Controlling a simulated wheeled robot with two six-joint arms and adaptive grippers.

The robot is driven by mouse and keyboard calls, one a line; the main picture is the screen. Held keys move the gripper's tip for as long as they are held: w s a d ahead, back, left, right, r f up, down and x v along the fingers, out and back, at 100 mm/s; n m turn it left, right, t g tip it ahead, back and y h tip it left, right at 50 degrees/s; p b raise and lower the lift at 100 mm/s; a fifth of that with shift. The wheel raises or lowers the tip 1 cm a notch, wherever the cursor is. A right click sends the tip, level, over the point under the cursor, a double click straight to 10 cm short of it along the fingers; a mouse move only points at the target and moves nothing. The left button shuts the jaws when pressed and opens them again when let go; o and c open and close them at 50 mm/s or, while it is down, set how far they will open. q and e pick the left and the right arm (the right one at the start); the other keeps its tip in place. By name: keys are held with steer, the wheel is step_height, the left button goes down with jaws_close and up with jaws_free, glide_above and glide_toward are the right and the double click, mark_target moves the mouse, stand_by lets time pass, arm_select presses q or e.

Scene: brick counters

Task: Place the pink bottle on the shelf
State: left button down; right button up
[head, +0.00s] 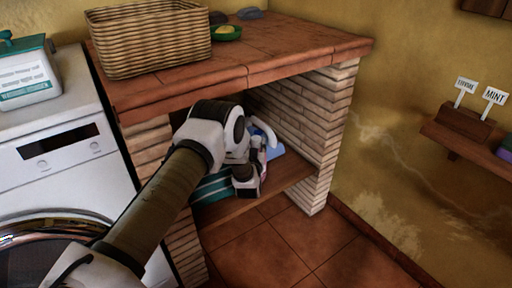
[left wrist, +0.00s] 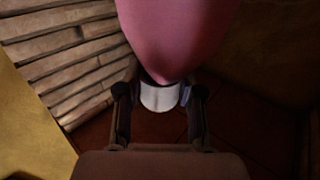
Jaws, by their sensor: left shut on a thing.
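The pink bottle (left wrist: 178,35) fills the top middle of the left wrist view. A white part (left wrist: 160,99), seemingly its cap, sits between the two dark fingers of my left gripper (left wrist: 160,92), which is shut on the bottle. In the head view my left gripper (head: 256,168) reaches into the opening under the brick counter, above the wooden shelf (head: 292,176). The arm and gripper hide most of the bottle there. I cannot tell whether the bottle touches the shelf. My right gripper is in neither view.
Brick walls (head: 322,120) flank the opening below the tiled counter top (head: 290,52). A teal-striped item (head: 210,188) and a blue item (head: 276,151) are close to the gripper. A wicker basket (head: 150,40) stands above. The shelf's right front is bare.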

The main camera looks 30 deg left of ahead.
arm_select(q)
steer(key=shift+r, duration=0.1)
steer(key=shift+f, duration=0.4)
steer(key=shift+s+d+f+b, duration=0.1)
steer(key=shift+s+f+b, duration=0.05)
steer(key=shift+b, duration=0.3)
